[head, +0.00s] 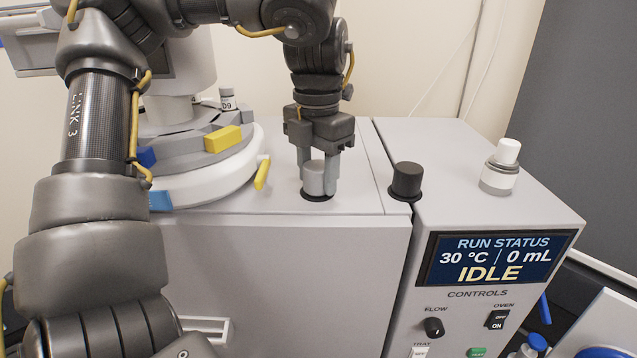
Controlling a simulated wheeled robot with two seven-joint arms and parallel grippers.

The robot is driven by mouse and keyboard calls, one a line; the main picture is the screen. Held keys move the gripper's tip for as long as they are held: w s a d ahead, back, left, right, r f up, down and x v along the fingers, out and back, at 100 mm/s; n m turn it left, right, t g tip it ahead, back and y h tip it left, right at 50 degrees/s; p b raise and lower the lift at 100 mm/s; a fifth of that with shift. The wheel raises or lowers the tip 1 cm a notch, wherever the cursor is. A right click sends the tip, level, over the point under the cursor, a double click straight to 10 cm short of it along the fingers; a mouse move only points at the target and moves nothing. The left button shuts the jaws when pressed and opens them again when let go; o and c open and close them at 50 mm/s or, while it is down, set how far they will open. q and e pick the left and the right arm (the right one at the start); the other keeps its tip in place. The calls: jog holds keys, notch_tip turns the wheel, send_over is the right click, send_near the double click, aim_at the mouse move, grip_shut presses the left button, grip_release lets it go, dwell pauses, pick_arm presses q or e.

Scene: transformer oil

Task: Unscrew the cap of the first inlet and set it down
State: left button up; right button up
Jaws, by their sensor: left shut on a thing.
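My left gripper (317,178) points straight down over the top of the grey machine. Its two fingers are shut on a grey cylindrical cap (313,178), one finger on each side. The cap is upright at a black inlet ring (317,196) in the machine top. Whether the cap is seated in the ring or slightly raised, I cannot tell. A second, black cap (406,180) stands on its own ring to the right, clear of the gripper. My right gripper is not in view.
A small white-capped bottle (498,168) stands on the right part of the machine top (455,150). A round carousel (215,165) with coloured blocks is at the left. The control screen (497,258) reads IDLE. Free surface lies between the black cap and bottle.

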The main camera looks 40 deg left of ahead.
pick_arm(q)
jog(key=shift+r, duration=0.2)
jog(key=shift+r, duration=1.55)
jog(key=shift+r, duration=2.05)
